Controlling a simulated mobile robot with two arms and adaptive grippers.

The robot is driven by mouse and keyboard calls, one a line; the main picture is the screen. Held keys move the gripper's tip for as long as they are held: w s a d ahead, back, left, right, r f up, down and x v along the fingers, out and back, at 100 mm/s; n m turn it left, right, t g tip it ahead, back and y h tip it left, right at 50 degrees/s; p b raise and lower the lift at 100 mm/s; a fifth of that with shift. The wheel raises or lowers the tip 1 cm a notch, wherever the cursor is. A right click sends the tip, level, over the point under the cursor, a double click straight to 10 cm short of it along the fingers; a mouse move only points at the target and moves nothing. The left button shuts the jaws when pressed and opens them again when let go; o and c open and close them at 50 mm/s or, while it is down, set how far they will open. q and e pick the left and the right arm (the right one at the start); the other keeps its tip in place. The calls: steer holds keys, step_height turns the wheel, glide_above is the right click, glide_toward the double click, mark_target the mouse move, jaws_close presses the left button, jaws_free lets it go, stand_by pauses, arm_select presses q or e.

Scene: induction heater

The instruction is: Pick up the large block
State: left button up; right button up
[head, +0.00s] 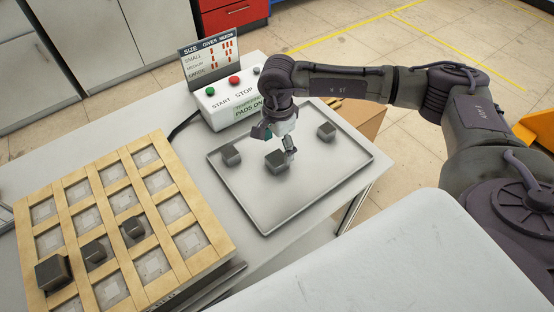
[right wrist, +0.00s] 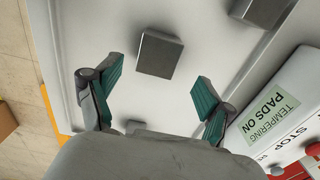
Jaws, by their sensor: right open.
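Three dark grey blocks stand apart on the grey metal tray (head: 262,218). The middle block (head: 277,162) looks the largest of these in the head view; it also shows in the right wrist view (right wrist: 159,54). The others are the left block (head: 230,156) and the right block (head: 326,131). My right gripper (head: 277,143) is open and empty, pointing down above the middle block. In the right wrist view (right wrist: 156,95), that block lies beyond the fingertips, roughly between them in line. My left gripper is out of view.
A wooden-framed grid (head: 180,203) at left holds a bigger-looking block (head: 53,272) and two smaller ones (head: 95,252) (head: 133,228). A control box (head: 222,103) with buttons and a sign stands behind the tray. Bare tray surface surrounds the blocks.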

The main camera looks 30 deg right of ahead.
mark_target(277, 157)
steer(key=f, duration=0.1)
steer(key=f+p, duration=0.1)
steer(key=f, duration=0.2)
steer(key=shift+s+a+f, duration=0.2)
steer(key=shift+s+a, duration=0.05)
steer(key=shift+f, duration=0.35)
steer(key=shift+c, duration=0.3)
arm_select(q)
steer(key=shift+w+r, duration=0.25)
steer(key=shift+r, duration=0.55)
arm_select(e)
steer(key=shift+w+r, duration=0.1)
jaws_close()
